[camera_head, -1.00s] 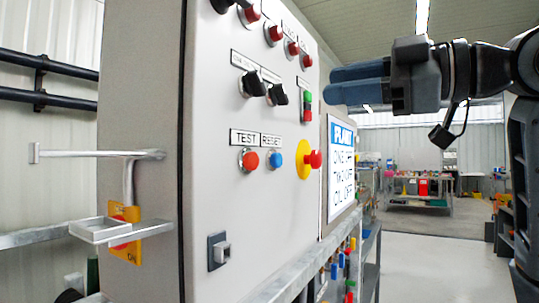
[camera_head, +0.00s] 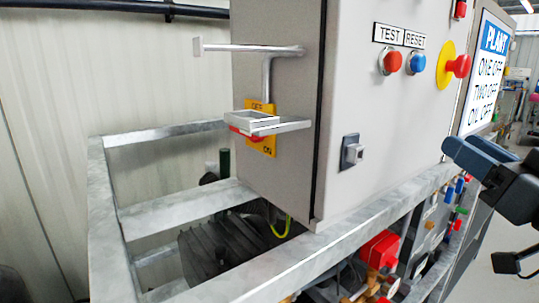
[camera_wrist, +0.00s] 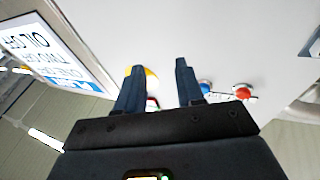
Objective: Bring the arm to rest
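My gripper (camera_head: 463,145) is at the right side of the head view, with its dark blue fingers pointing left toward the grey control cabinet (camera_head: 375,180). In the wrist view my gripper (camera_wrist: 160,67) shows two fingers apart with nothing between them. Beyond them is the cabinet front, with the yellow-backed emergency stop (camera_wrist: 152,80) partly hidden by one finger. The blue button (camera_wrist: 205,87) and red button (camera_wrist: 243,91) are to the right of the fingers. I cannot tell exactly how far the fingertips are from the cabinet.
A yellow-plated switch (camera_head: 262,140) with a metal bracket (camera_head: 280,126) is on the cabinet's left side. A grey metal frame (camera_head: 110,220) runs below. Red and brass fittings (camera_head: 378,250) sit under the front rail.

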